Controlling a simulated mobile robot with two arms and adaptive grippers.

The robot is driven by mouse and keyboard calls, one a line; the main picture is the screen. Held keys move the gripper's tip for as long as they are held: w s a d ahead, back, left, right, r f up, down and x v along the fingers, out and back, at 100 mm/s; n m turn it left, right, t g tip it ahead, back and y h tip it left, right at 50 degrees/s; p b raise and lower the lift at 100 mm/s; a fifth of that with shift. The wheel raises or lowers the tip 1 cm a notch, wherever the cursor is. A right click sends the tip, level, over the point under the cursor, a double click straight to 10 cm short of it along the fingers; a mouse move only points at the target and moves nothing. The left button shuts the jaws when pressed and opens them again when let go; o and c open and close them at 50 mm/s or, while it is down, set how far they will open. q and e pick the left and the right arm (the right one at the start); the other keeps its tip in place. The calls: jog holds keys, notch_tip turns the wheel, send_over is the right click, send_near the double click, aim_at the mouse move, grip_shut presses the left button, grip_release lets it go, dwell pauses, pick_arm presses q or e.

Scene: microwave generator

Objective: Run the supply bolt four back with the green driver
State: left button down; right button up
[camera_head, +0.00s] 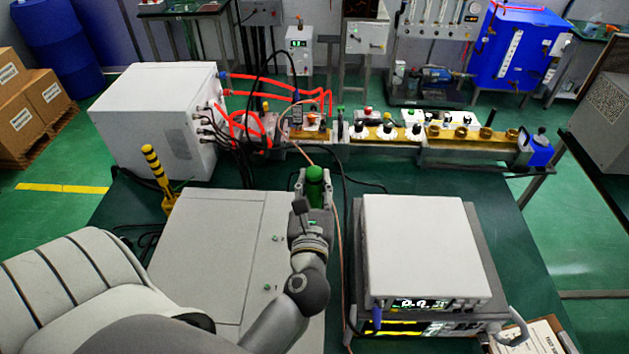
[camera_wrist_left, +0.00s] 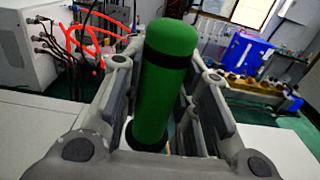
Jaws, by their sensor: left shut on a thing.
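My left gripper (camera_head: 314,186) is shut on the green driver (camera_head: 315,174), near the middle of the head view. In the left wrist view the driver (camera_wrist_left: 165,85) stands nearly upright between the two fingers, its green body ringed by a black band near the top. The driver's lower end is hidden by the gripper. A low pale cabinet (camera_head: 205,245) lies left of the gripper, with small bolt-like fittings (camera_head: 275,239) on its panel. I cannot tell which bolt is supply bolt four. My right gripper is not in view.
A white box (camera_head: 155,115) with red and black cables stands at the back left. A brass waveguide line (camera_head: 455,145) runs along the back right. A white instrument (camera_head: 425,245) stands right of my arm. A yellow-black striped post (camera_head: 158,175) stands left. Cables run beside the gripper.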

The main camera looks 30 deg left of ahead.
pick_arm(q)
jog(key=shift+w+a+f, duration=0.15)
jog(key=shift+w, duration=0.1)
jog(key=shift+s+f, duration=0.1)
jog(key=shift+f, duration=0.05)
dwell(0.5)
dwell(0.4)
jog(key=shift+f+b, duration=0.1)
jog(key=shift+b, duration=0.25)
